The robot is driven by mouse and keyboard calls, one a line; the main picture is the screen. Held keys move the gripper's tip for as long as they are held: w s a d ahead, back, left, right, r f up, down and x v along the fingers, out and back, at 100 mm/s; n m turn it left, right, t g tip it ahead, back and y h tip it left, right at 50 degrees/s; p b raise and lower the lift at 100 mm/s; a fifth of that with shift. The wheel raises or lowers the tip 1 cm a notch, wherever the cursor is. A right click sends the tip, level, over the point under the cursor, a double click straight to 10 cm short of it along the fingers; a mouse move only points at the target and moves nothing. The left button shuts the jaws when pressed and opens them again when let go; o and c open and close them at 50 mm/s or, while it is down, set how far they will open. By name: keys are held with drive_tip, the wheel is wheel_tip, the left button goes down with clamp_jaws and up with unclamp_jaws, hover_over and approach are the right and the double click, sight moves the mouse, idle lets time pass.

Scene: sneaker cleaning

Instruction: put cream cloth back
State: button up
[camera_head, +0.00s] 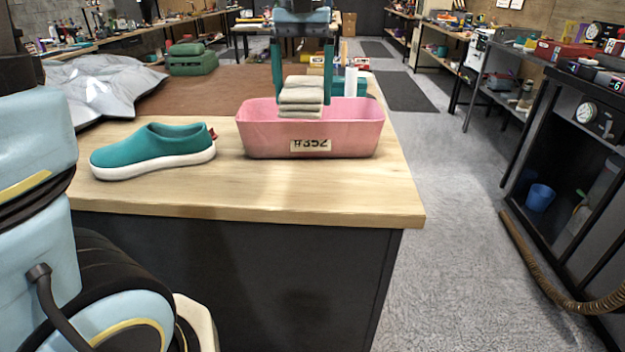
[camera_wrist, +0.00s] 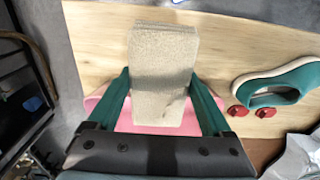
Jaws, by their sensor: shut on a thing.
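The cream cloth (camera_head: 302,97), a folded stack, is held between the fingers of my gripper (camera_head: 302,90). In the wrist view the cloth (camera_wrist: 163,75) fills the space between the two teal fingers and reaches past their tips. The pink bin (camera_head: 265,140) stands on the wooden table, with a label on its front. The cloth is over the bin's opening in the head view; its exact height above the bin is hard to tell. In the wrist view the pink bin (camera_wrist: 150,128) shows partly behind the cloth and fingers.
A teal shoe (camera_head: 160,147) with a white sole is on the table left of the bin; small red parts (camera_wrist: 237,110) lie by it in the wrist view. A crumpled grey sheet (camera_head: 100,85) and a green case (camera_head: 192,62) are farther back. The table's front edge is clear.

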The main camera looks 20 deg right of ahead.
sight(305, 185)
wheel_tip(305, 185, down, 16)
drive_tip(key=shift+f+p, duration=0.15)
drive_tip(key=shift+p, duration=0.2)
drive_tip(key=shift+f, duration=0.15)
drive_tip(key=o, duration=1.1)
wheel_tip(305, 185, up, 12)
drive_tip(key=shift+r, duration=0.15)
